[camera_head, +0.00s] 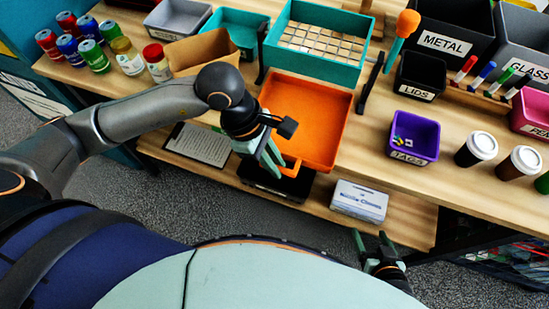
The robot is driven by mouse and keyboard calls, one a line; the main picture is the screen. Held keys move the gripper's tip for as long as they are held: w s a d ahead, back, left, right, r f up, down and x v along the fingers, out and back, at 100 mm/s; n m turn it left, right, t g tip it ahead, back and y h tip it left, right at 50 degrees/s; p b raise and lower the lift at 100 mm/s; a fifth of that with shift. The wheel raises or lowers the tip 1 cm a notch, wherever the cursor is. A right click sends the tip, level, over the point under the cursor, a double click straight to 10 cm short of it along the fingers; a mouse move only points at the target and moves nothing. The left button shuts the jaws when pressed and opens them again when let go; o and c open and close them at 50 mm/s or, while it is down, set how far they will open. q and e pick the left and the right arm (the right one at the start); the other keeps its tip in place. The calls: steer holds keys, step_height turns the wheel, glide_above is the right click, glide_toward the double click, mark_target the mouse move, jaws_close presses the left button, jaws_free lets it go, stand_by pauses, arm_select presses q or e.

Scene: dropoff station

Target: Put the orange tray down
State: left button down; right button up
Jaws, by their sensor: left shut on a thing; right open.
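The orange tray (309,113) is an open square tray with a small handle on its near side. It lies over the near edge of the wooden table, in front of a teal tray; whether it rests on the table or hangs just above it I cannot tell. My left gripper (280,165) is shut on the tray's near handle, and the arm comes in from the left. My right gripper (378,252) is open and empty, low at the bottom right, apart from the tray and below the table edge.
The wooden table (370,145) holds a teal tray (347,71) behind, between dark uprights, and a purple TAGS bin (413,138) at right. Two lidded cups (477,150) stand further right. Cans and jars (95,57) stand at left. A lower shelf (408,222) holds a white box (358,201).

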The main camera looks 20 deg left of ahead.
arm_select(q)
steer(key=shift+w+f, duration=0.1)
steer(key=shift+f, duration=0.1)
steer(key=c, duration=0.9)
jaws_free()
steer(key=shift+r, duration=0.1)
steer(key=shift+a+r, duration=0.15)
steer(key=shift+r, duration=0.25)
steer(key=v, duration=1.1)
steer(key=shift+a+r, duration=0.15)
steer(key=shift+r, duration=0.05)
